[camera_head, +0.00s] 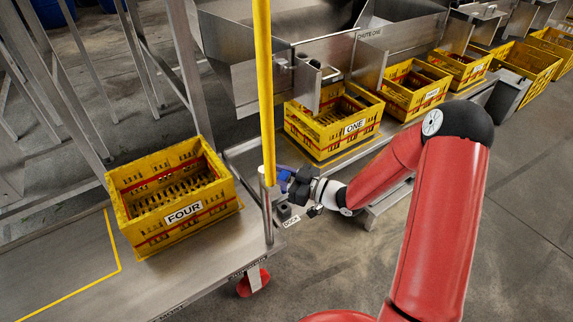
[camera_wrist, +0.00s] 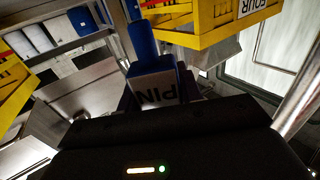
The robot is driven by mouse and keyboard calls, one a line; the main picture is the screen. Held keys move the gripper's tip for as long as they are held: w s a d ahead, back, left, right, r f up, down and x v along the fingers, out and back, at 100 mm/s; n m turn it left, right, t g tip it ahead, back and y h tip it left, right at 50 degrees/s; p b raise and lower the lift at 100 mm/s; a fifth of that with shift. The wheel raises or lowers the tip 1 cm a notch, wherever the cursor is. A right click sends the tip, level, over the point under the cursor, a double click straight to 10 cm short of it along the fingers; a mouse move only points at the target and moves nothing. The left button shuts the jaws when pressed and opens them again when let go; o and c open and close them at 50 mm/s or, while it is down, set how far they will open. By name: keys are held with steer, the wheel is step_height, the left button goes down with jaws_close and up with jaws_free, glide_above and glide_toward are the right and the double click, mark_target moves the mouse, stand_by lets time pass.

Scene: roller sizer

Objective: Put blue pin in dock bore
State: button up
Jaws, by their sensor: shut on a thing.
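My gripper (camera_head: 290,184) is shut on the blue pin (camera_head: 283,174) beside the yellow post, at the end of the metal bench. In the wrist view the blue pin (camera_wrist: 143,40) stands between the jaws, with a PIN label upside down on its wider block. The dock (camera_head: 284,212) is a small dark block with a DOCK label next to it, just below my gripper in the head view. The pin appears above the dock and apart from it.
A yellow upright post (camera_head: 264,90) stands close to the left of my gripper. Yellow crate FOUR (camera_head: 150,240) sits on the bench at left; crate ONE (camera_head: 310,142) sits behind, below a metal chute (camera_head: 320,55). The floor at right is clear.

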steer(key=shift+f, duration=0.1)
steer(key=shift+f+b, duration=2.5)
steer(key=shift+f, duration=0.3)
steer(key=shift+f+b, duration=1.95)
steer(key=shift+f, duration=0.15)
steer(key=o, duration=1)
steer(key=shift+r, duration=0.1)
steer(key=shift+o, duration=0.2)
steer(key=shift+d, duration=0.1)
steer(key=v, duration=0.7)
steer(key=shift+s+d+p, duration=0.2)
steer(key=shift+d+p, duration=0.1)
steer(key=shift+p, duration=0.15)
